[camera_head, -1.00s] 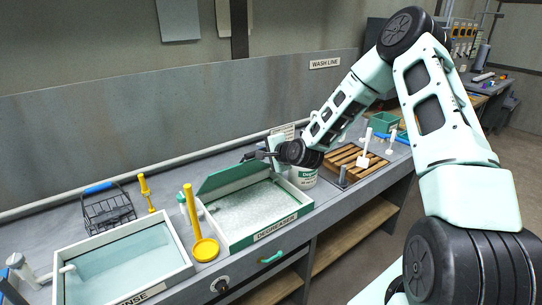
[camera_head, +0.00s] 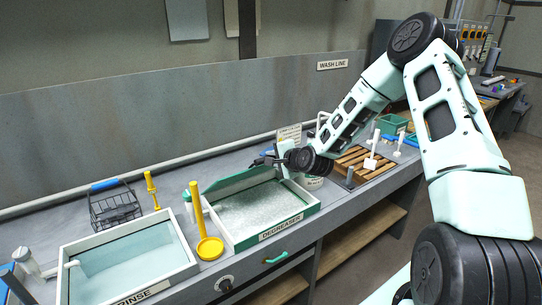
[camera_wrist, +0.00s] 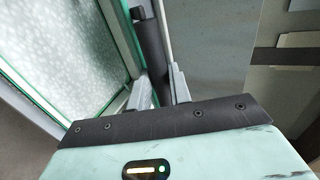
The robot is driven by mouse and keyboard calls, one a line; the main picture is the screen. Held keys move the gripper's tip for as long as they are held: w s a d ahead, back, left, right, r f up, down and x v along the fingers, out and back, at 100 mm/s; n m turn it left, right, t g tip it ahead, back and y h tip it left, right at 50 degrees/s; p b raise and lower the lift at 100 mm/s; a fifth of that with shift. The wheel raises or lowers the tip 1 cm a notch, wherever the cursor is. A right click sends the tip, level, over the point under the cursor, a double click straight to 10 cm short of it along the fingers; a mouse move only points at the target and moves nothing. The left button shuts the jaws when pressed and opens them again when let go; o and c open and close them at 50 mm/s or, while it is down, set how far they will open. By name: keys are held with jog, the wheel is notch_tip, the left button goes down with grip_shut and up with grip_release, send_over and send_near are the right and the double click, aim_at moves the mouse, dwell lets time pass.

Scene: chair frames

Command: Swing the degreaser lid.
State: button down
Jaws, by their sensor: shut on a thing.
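The degreaser tank (camera_head: 310,209) is a white and green box of speckled pale liquid on the bench, with a DEGREASER label on its front. Its green lid (camera_head: 238,183) stands raised along the tank's back edge, and the liquid below is uncovered. My gripper (camera_head: 272,160) is at the lid's right end, by its upper edge. In the wrist view my gripper (camera_wrist: 161,84) is shut on a dark round bar, the lid handle (camera_wrist: 150,50). The speckled liquid (camera_wrist: 65,45) and green edging show to the left. The lid's hinge cannot be made out.
A wire basket (camera_head: 115,208) stands behind.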

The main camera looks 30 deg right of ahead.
jog(key=shift+s+f+b, duration=0.65)
jog(key=shift+s+f, duration=0.2)
jog(key=shift+f, duration=0.25)
jog(key=shift+s+f+b, duration=0.65)
jog(key=shift+s+f, duration=0.15)
jog(key=shift+f, duration=0.3)
jog(key=s+f+b, duration=0.3)
jog(key=f+b, duration=0.2)
jog(key=f, duration=0.2)
jog(key=shift+s+b, duration=0.3)
jog(key=shift+s, duration=0.05)
jog(key=shift+f, duration=0.1)
